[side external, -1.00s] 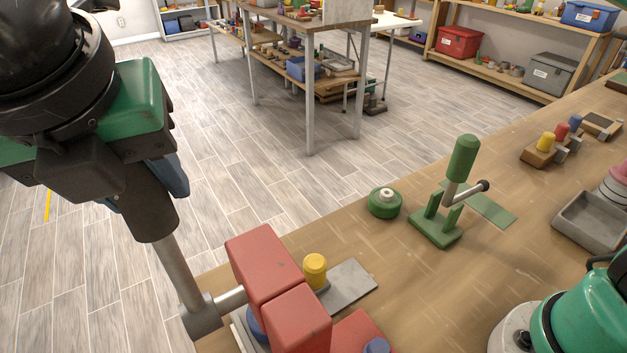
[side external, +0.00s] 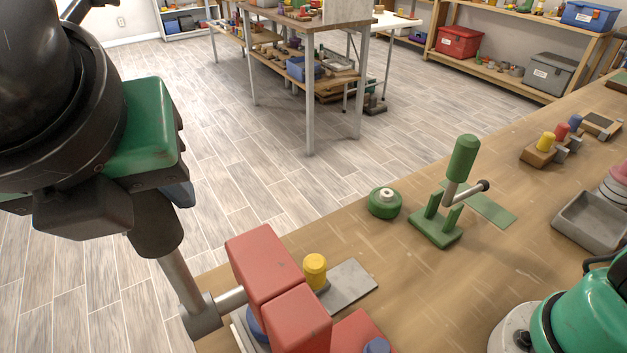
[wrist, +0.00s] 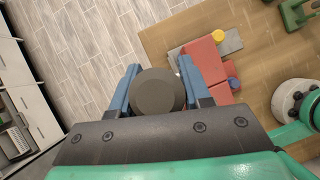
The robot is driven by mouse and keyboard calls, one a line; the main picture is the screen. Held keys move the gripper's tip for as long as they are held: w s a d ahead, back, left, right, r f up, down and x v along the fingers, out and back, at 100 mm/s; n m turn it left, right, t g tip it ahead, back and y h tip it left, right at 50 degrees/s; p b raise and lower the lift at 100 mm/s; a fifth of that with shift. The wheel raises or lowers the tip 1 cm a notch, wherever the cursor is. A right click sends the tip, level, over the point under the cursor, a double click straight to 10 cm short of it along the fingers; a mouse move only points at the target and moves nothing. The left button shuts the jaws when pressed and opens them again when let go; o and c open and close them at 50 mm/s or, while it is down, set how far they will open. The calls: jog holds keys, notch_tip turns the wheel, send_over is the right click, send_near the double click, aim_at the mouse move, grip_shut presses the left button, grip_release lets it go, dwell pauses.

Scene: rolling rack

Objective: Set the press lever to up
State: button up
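The press is a set of red blocks (side external: 268,262) at the near end of the wooden bench. From its left side a grey lever shaft rises, leaning up and left, with a thick dark grip (side external: 156,236). My gripper (side external: 165,200) is over the top of this grip, and hides its upper part. In the wrist view the round dark end of the grip (wrist: 158,92) lies between my two blue fingers (wrist: 157,82). The fingers stand open on both sides of it; any contact is hard to see. The red press (wrist: 207,62) shows beyond the right finger.
A yellow knob (side external: 315,268) stands beside the red blocks. A green fixture (side external: 436,227) with its own upright lever and a round green part (side external: 385,204) stand farther along the bench (side external: 350,232). A grey tray (side external: 590,222) is at right. Open floor lies left of the bench.

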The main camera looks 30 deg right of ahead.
jog(key=o, duration=0.4)
jog(key=shift+c, duration=0.2)
